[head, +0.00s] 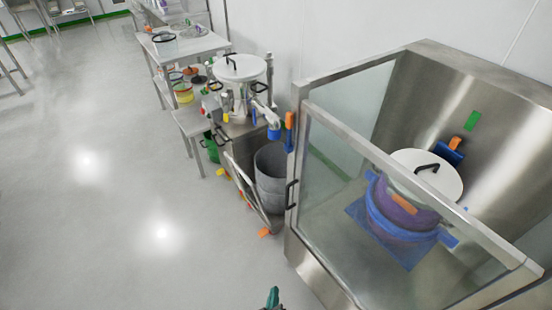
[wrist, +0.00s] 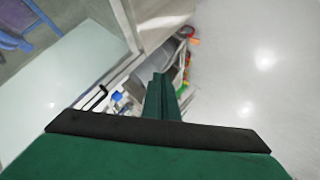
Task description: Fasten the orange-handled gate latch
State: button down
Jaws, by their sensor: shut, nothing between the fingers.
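A glass-panelled gate (head: 400,190) with a steel frame closes off the front of a steel booth. A black pull handle (head: 290,195) is on its left edge. An orange handle on a blue mount, which looks like the latch (head: 290,121), stands upright at the booth's left corner post, above the pull handle. I cannot tell whether it is engaged. My gripper (head: 272,297) is at the bottom edge of the head view, well apart from the latch. In the wrist view the green fingers (wrist: 161,90) are together and empty. The latch is not clear in the wrist view.
Inside the booth, a blue-and-purple drum (head: 400,220) carries a white lid (head: 427,174); another orange handle (head: 455,142) is on the back wall. A grey bin (head: 271,180) and cluttered steel benches (head: 190,45) stand left of the booth. The floor (head: 110,190) at left is clear.

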jog(key=w+r+n+h, duration=0.2)
jog(key=w+h, duration=0.2)
jog(key=w, duration=1.3)
jog(key=w+a+r+h, duration=0.3)
jog(key=w+r, duration=0.7)
jog(key=w, duration=0.2)
jog(key=w+a+r+m+g+h, duration=0.1)
jog(key=w+a+r+h, duration=0.1)
jog(key=r, duration=1)
jog(key=w+a+r+m+g+h, duration=0.2)
jog(key=a+r+h, duration=0.1)
jog(key=r, duration=0.9)
jog(key=w+a+r+m+g+h, duration=0.1)
jog(key=w+a+r+m+h, duration=0.1)
jog(key=r, duration=1)
jog(key=shift+w+a+g+h, duration=0.4)
jog(key=shift+w+a+h, duration=0.15)
jog(key=shift+a, duration=0.2)
